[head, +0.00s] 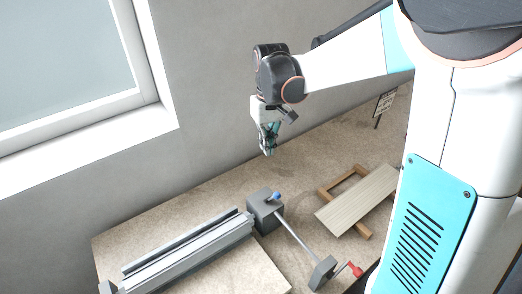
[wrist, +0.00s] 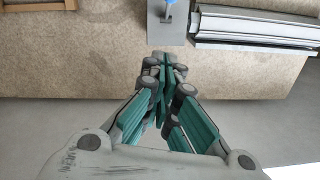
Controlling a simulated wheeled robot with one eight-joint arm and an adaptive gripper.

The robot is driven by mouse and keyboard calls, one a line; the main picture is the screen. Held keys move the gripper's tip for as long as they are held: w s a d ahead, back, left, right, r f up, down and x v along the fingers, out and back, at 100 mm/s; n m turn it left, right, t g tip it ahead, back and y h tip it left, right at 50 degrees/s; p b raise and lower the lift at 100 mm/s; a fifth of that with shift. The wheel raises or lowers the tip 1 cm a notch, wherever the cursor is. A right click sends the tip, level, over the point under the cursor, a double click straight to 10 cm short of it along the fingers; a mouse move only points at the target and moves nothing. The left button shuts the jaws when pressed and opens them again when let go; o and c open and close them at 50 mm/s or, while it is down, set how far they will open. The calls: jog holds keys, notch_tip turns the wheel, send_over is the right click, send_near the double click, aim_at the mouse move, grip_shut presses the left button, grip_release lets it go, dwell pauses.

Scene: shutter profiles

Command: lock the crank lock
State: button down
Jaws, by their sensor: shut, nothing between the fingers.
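A dark grey block (head: 263,212) with a blue knob (head: 276,196) on top stands on the bench. A thin metal rod (head: 296,241) runs from it to a smaller grey block (head: 322,272), where a red handle (head: 355,269) sticks out. I cannot tell which of these parts is the crank lock. My gripper (head: 269,151) hangs above and behind the block, shut and empty, touching nothing. In the wrist view, my teal fingers (wrist: 166,70) are together, and the block (wrist: 168,28) with the blue knob (wrist: 169,3) lies just beyond them.
Long grey metal profiles (head: 190,250) lie left of the block; they also show in the wrist view (wrist: 255,28). A pale board on a wooden frame (head: 360,200) lies to the right. A wall with a window (head: 65,50) stands behind. The bench behind the block is clear.

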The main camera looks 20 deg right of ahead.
jog(key=s+f+b, duration=0.1)
jog(key=s+f, duration=0.3)
jog(key=f, duration=0.6)
jog(key=shift+f, duration=0.4)
jog(key=shift+s, duration=0.15)
jog(key=shift+d, duration=0.1)
jog(key=shift+s+d+t+b, duration=0.1)
jog(key=shift+s+t+b, duration=0.2)
